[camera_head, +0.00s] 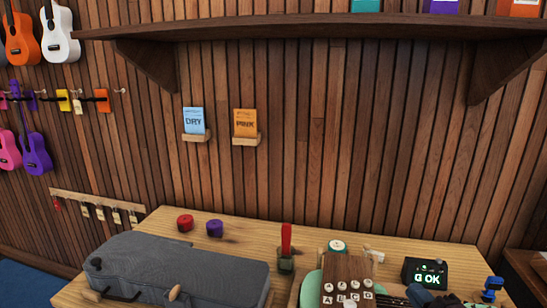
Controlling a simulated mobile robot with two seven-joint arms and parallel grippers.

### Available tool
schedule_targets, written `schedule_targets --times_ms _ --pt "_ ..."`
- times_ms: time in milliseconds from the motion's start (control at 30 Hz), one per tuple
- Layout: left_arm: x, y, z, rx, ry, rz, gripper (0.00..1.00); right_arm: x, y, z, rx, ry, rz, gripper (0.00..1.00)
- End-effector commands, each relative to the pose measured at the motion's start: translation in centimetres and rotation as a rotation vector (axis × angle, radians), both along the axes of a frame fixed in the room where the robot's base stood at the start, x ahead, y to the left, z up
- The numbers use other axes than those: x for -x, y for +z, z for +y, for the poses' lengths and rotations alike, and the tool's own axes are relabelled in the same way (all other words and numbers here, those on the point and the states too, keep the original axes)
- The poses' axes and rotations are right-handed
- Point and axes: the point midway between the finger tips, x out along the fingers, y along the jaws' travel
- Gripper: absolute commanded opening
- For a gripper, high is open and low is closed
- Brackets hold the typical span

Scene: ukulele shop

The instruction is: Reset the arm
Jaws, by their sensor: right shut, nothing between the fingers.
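My right gripper (419,294) shows as a dark shape at the bottom edge, just right of the wooden headstock. It is shut and empty; most of its arm lies below the picture. My left gripper is not in view. The brown headstock (350,268) rests on a green support (311,290) on the workbench, with letter-marked white buttons on or in front of it; I cannot tell which. My right gripper is beside it, and I cannot tell whether they touch.
A grey case (180,265) fills the bench's left. Red (185,223) and purple (215,228) round pieces lie behind it. A red upright piece in a green holder (286,262) stands mid-bench. A lit box reading OK (425,272) stands behind my gripper. A dark shelf (330,27) hangs above.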

Motion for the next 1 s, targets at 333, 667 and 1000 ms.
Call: schedule_targets --times_ms 333,667,1000 --pt "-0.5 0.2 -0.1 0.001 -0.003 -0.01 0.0 8.7 -15.3 -0.2 -0.815 -0.33 0.549 0.0" --pt "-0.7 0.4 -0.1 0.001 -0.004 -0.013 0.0 18.1 -22.4 2.0 -1.093 -0.521 0.713 0.0" --pt "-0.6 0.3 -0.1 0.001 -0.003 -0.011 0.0 19.5 -23.1 1.9 -1.094 -0.542 0.731 0.0"
